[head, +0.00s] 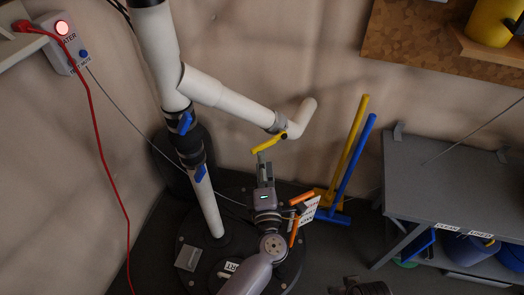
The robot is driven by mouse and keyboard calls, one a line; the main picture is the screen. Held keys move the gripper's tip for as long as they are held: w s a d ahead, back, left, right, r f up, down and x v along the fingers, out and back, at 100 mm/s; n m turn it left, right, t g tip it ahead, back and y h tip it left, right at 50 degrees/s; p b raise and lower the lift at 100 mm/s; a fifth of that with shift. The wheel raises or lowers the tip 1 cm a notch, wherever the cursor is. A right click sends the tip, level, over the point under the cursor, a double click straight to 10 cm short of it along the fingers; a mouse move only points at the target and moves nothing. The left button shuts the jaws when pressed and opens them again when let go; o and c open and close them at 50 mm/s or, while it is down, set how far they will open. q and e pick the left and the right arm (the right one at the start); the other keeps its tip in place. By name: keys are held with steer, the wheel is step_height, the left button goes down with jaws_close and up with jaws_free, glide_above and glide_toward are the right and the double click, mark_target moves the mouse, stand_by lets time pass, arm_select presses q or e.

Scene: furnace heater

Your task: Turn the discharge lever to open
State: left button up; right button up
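A yellow lever (269,143) sits on the white side pipe (232,99), just before its bent end. It lies at a slant, with its free end low on the left. My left gripper (262,160) is right below that free end, fingers pointing up at it. The fingers look close together, but I cannot tell whether they touch or grip the lever. A dark part of what looks like my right gripper (360,288) shows at the bottom edge, cut off by the frame, far from the lever.
Blue valve handles (185,123) sit on the upright pipe to the left. An orange handle (302,199) with a white label is close to the right of my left gripper. A yellow and a blue pole (359,155) lean on the wall. A grey table (450,185) stands at right.

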arm_select(q)
steer(key=s, duration=0.3)
steer(key=s+d, duration=0.1)
steer(key=s, duration=0.1)
steer(key=shift+s+f, duration=0.2)
steer(key=shift+s, duration=0.05)
